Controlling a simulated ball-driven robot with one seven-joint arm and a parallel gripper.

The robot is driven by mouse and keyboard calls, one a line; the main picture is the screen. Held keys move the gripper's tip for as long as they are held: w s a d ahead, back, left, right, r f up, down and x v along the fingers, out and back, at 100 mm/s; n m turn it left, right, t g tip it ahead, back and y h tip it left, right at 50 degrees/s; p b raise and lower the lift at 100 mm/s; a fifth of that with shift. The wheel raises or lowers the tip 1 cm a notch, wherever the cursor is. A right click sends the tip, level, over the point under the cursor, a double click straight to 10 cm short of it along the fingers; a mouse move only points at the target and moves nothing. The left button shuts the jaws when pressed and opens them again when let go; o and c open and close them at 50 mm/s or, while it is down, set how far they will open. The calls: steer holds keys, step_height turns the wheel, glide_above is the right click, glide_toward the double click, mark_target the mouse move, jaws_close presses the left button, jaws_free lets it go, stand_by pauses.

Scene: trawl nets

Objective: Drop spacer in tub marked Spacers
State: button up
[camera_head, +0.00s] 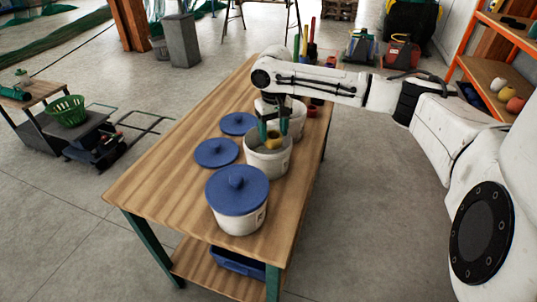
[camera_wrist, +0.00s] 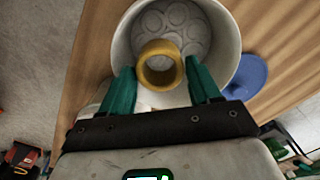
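A yellow ring-shaped spacer (camera_head: 274,141) is between the two green fingers of my gripper (camera_head: 274,134), over the mouth of an open white tub (camera_head: 266,165). In the wrist view, the spacer (camera_wrist: 146,76) sits between the fingertips (camera_wrist: 160,66), which appear to touch its two sides. Below it, the open tub (camera_wrist: 234,40) has several pale round shapes on its floor. I cannot read a marking on this tub. A white tub (camera_head: 240,222) with a blue lid (camera_head: 236,190) stands in front, its label too small to read. Another white tub (camera_head: 297,122) stands behind, partly hidden by my gripper.
The tubs stand on a wooden workbench (camera_head: 165,170). Two loose blue lids (camera_head: 216,153) (camera_head: 238,123) lie left of the tubs; one also shows in the wrist view (camera_wrist: 247,76). Red items and upright tools stand at the far end. The bench's left side is clear.

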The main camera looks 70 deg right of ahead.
steer(key=o, duration=0.4)
step_height(320, 180, up, 11)
steer(key=shift+f, duration=0.1)
stand_by(0.5)
steer(key=shift+w, duration=0.1)
stand_by(0.4)
